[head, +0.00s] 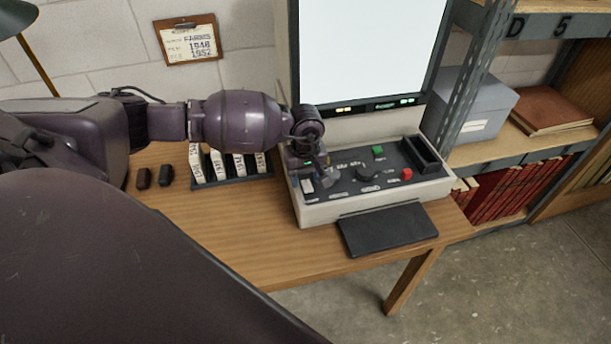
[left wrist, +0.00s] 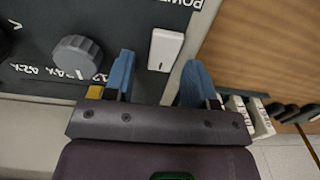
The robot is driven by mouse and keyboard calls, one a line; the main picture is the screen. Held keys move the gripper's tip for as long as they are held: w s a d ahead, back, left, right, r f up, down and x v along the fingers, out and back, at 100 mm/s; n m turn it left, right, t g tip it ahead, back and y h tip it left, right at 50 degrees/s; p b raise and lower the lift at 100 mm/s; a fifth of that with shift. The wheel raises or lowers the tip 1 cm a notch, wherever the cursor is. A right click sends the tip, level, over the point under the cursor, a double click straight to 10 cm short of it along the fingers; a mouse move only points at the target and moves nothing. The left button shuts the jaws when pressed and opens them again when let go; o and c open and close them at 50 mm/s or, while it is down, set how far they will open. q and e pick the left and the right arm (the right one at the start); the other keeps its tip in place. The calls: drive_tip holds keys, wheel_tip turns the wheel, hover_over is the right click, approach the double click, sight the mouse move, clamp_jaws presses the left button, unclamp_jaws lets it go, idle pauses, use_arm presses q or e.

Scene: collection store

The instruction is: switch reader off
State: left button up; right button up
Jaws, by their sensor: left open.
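The reader (head: 330,207) stands on the wooden table, with its large screen (head: 369,45) lit white and small lights glowing beneath it. Its dark control panel (head: 349,185) carries a white rocker switch (head: 307,186) at the left end. In the left wrist view the white switch (left wrist: 165,50) sits beside lettering that reads "POWER" in reverse. My left gripper (head: 316,176) is over the left end of the panel. In the wrist view its blue fingers (left wrist: 158,80) are apart, one either side of the switch's near end; contact cannot be told. My right gripper is not in view.
A grey knob (left wrist: 77,56) is close beside one finger. The panel also has a green button (head: 378,150) and a red button (head: 407,174). Labelled boxes stand in a rack (head: 232,180) left of the reader. A metal shelf unit (head: 466,85) stands close on the right.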

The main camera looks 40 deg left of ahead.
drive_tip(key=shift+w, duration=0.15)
use_arm(q)
drive_tip(key=shift+c, duration=1.9)
drive_tip(key=c, duration=0.5)
drive_tip(key=shift+s+d+r+t+y, duration=0.1)
drive_tip(key=shift+s+d+t+y, duration=0.05)
drive_tip(key=shift+t+y, duration=0.55)
drive_tip(key=shift+c, duration=0.2)
drive_tip(key=shift+d+t+y, duration=0.1)
drive_tip(key=shift+t+y, duration=0.3)
drive_tip(key=shift+y, duration=0.2)
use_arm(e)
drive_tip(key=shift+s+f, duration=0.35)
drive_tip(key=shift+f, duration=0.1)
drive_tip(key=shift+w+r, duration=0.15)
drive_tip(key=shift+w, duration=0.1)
